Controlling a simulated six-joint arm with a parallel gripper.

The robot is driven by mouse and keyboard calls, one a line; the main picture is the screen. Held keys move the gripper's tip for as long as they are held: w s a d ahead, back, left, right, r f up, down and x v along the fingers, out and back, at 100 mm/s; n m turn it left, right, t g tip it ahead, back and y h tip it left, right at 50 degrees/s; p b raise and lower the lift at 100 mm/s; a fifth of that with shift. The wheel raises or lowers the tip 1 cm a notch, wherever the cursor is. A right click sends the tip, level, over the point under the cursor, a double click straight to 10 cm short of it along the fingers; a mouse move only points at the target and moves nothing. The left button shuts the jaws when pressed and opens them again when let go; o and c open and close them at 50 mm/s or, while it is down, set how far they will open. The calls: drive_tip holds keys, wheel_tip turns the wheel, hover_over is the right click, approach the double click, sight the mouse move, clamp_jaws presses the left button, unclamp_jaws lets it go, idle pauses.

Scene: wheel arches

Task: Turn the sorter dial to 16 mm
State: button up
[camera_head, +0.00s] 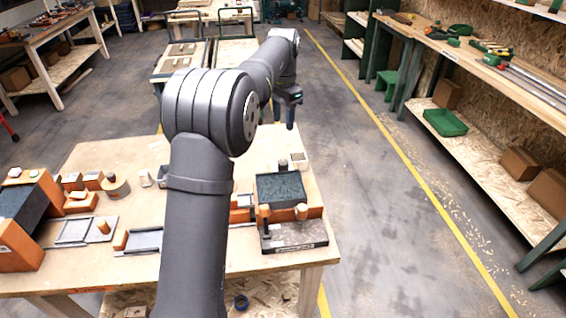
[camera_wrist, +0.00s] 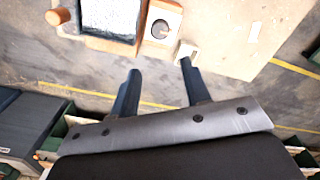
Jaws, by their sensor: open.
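In the wrist view a small pale block carries a round dark knob (camera_wrist: 160,28) on a white face, which looks like the sorter dial. Its markings are too small to read, so I cannot tell its setting. My gripper (camera_wrist: 160,70) is open and empty, its two dark fingers apart, with the knob beyond the fingertips and not touched. In the head view my gripper (camera_head: 283,116) hangs fingers down above the far right part of the table. A dark-topped orange machine (camera_head: 280,188) stands below and nearer. I cannot tell which part there is the dial.
The wooden table (camera_head: 140,155) holds several orange blocks and grey trays at the left. A pale box (camera_head: 298,160) stands near the back right edge. My arm crosses the middle and hides part of the table. Shelves with a green bin (camera_head: 445,122) stand across the aisle.

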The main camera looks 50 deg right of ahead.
sight(283, 162)
wheel_tip(283, 162, down, 17)
drive_tip(key=shift+f, duration=0.1)
idle(0.3)
drive_tip(key=c, duration=0.7)
